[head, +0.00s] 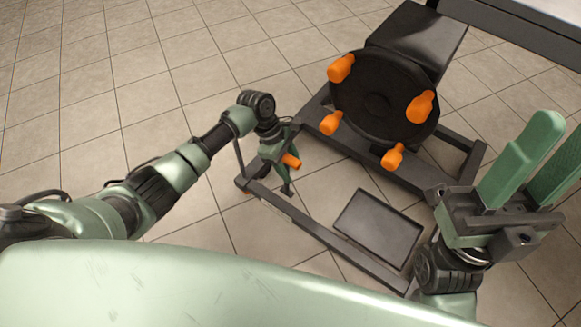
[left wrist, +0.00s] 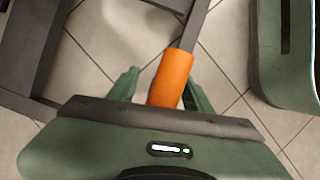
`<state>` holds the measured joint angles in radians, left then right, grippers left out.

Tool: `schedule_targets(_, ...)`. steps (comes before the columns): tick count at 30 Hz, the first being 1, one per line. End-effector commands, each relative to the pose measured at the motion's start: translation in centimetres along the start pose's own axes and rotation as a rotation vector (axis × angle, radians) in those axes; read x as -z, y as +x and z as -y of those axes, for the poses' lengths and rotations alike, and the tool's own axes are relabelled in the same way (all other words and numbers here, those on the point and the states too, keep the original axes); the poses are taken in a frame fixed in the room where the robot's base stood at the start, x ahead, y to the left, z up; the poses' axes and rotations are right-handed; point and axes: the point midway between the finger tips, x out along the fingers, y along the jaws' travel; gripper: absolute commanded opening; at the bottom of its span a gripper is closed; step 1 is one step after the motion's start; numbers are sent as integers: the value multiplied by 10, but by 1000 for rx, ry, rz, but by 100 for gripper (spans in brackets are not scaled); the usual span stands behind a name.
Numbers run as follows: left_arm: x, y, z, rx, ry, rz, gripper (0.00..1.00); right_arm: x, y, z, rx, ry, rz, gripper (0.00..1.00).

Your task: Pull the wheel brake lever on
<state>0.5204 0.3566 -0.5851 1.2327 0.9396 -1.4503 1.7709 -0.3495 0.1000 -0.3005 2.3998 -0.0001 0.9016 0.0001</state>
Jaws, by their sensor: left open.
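The brake lever has an orange grip (head: 291,160) near the left corner of the dark base frame. In the left wrist view, the orange grip (left wrist: 171,78) sits on a dark bar. My left gripper (head: 281,170) is at the grip and open. In the left wrist view its two green fingertips (left wrist: 162,84) stand on either side of the grip, with some gap showing on the left. I cannot tell whether either finger touches it. My right gripper (head: 535,160) is open and empty at the right, away from the lever.
A dark round plate (head: 375,100) with several orange knobs stands on the base frame (head: 300,218). A shallow dark tray (head: 378,228) lies inside the frame at the front. A dark table edge (head: 520,22) is at the top right. The tiled floor at the left is clear.

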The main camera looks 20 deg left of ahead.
Motion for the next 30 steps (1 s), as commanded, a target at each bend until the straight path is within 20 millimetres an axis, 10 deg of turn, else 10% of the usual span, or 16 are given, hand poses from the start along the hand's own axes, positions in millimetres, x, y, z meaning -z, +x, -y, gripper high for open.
schedule_targets(6,0,0,0,-1,0,0,47,0,0,0,0,0,1,36)
schedule_targets(12,0,-1,0,-2,0,0,0,0,0,0,0,0,2,36)
schedule_targets(30,0,-1,-2,-5,-2,0,0,0,0,0,0,0,2,36)
